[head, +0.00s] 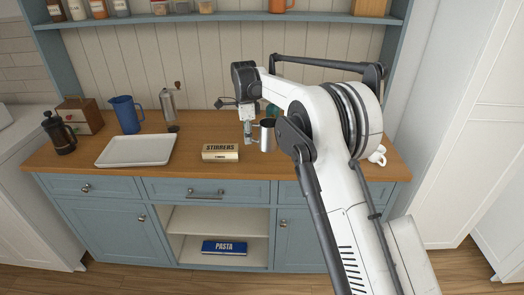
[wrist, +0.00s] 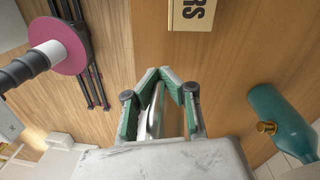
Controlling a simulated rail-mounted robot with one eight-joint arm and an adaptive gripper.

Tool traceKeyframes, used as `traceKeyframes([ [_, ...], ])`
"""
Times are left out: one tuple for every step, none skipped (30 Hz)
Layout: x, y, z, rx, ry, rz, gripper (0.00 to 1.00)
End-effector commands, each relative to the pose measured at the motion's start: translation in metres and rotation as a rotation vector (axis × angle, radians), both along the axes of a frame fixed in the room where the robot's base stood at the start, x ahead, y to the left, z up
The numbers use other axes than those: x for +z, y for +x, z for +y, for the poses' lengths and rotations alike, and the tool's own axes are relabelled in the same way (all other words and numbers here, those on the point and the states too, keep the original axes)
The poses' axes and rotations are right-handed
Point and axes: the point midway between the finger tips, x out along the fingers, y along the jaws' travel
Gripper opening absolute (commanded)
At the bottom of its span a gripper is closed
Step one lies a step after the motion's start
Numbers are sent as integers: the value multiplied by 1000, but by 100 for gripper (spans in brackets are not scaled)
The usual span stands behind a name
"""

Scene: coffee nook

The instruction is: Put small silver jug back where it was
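The small silver jug (head: 267,135) shows in the head view at the right of my gripper's fingers, over the wooden counter. My gripper (head: 249,137) points down behind the stirrers box. In the wrist view my gripper (wrist: 164,98) has its green-lined fingers on either side of a shiny silver wall (wrist: 155,118), which looks like the jug's. Most of the jug is hidden there by the fingers and wrist. I cannot tell for sure whether its base touches the counter.
The stirrers box (head: 220,152) lies left of the jug; a white tray (head: 136,150), blue pitcher (head: 126,115), grinder (head: 169,105) and French press (head: 59,133) are further left. A teal bottle (wrist: 282,120) stands close by. White cups (head: 377,156) are at the right, partly behind my arm.

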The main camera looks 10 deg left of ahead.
Motion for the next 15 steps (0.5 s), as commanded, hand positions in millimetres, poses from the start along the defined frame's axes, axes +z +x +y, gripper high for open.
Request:
traceKeyframes([
  [-6, 9, -8, -3, 0, 0, 0],
  [-9, 13, -11, -2, 0, 0, 0],
  [-14, 18, -16, -1, 0, 0, 0],
  [-18, 23, -20, -2, 0, 0, 0],
  [-21, 27, -24, -3, 0, 0, 0],
  [-25, 31, -28, -2, 0, 0, 0],
  [-27, 34, -31, -1, 0, 0, 0],
  [-29, 37, -33, 0, 0, 0, 0],
  [-32, 40, -36, 0, 0, 0, 0],
  [-34, 42, -38, 0, 0, 0, 0],
  [-35, 44, -39, 0, 0, 0, 0],
  [-36, 45, -41, 0, 0, 0, 0],
  [-37, 46, -41, 0, 0, 0, 0],
  [-38, 46, -42, 0, 0, 0, 0],
  [-40, 47, -42, 0, 0, 0, 0],
])
